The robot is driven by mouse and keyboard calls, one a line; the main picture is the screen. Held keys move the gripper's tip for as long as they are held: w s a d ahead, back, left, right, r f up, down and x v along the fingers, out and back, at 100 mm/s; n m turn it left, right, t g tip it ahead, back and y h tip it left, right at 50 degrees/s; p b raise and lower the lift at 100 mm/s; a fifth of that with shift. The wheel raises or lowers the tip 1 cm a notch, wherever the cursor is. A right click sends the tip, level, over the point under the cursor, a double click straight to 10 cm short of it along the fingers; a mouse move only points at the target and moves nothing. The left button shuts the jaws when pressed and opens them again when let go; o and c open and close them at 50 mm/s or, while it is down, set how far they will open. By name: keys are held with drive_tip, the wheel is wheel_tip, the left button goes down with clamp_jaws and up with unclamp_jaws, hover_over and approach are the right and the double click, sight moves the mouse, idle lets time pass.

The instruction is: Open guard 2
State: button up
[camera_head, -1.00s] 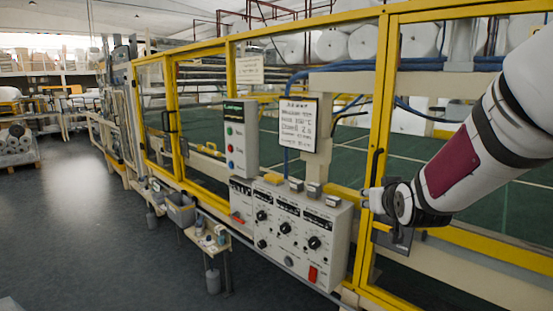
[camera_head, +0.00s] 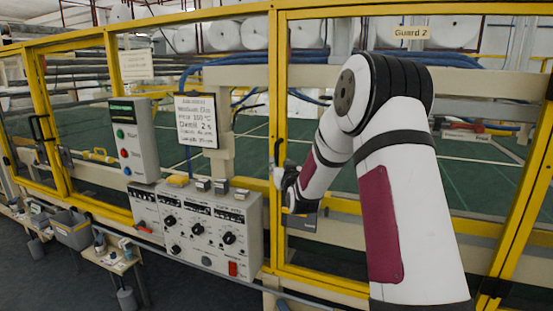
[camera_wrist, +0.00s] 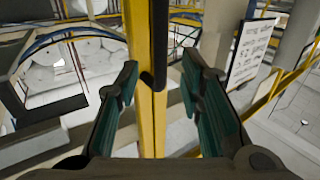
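Guard 2 is the yellow-framed panel at the right of the head view, with a "Guard 2" label (camera_head: 411,33) at its top. Its left yellow post (camera_head: 282,100) stands in line with the fence, and the guard looks closed. A black handle (camera_head: 277,152) is on that post; the wrist view shows the handle (camera_wrist: 159,45) too. My gripper (camera_head: 279,180) is at the handle's lower end, partly hidden by my arm. In the wrist view my gripper (camera_wrist: 160,88) is open, its fingers on either side of the yellow post and the handle's lower end. Contact is not clear.
A control panel (camera_head: 206,222) with knobs juts out left of the guard, close to my gripper. A button box (camera_head: 133,140) and a notice (camera_head: 196,121) are above it. A small table (camera_head: 112,258) and a grey bin (camera_head: 73,231) stand at the lower left.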

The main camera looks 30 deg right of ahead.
sight(277, 159)
drive_tip(key=x, duration=0.6)
drive_tip(key=shift+w+d, duration=0.1)
drive_tip(key=shift+w, duration=0.3)
drive_tip(key=shift+c, duration=0.4)
clamp_jaws()
